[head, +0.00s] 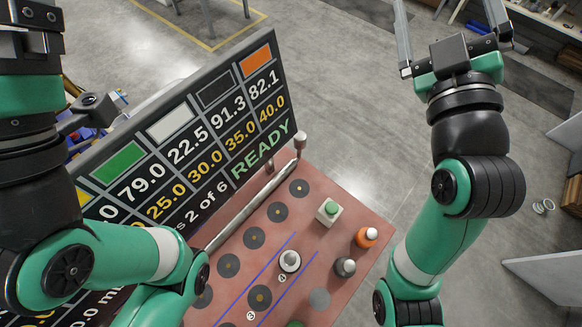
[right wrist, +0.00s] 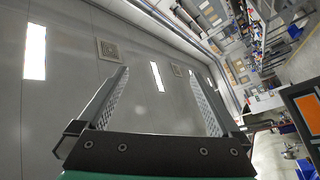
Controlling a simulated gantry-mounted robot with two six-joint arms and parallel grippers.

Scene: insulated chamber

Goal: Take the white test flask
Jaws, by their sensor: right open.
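The white test flask (head: 289,261) stands upright on the reddish table (head: 350,211), between two blue lines and near the mark numbered 4. It appears round, with a dark lower rim. My right gripper (head: 450,12) is raised at the top right of the head view, well away from the flask. Its fingers are spread and empty, as the right wrist view (right wrist: 158,78) also shows. Only the base of my left gripper (head: 38,14) shows at the top left corner; its fingers are out of frame.
An orange flask (head: 366,238) and a dark grey flask (head: 345,267) stand to the right. A white box with a green button (head: 329,213) is behind them. A display board (head: 190,135) reading READY and a metal rail (head: 250,203) border the table's left side. Several round dark marks line the table.

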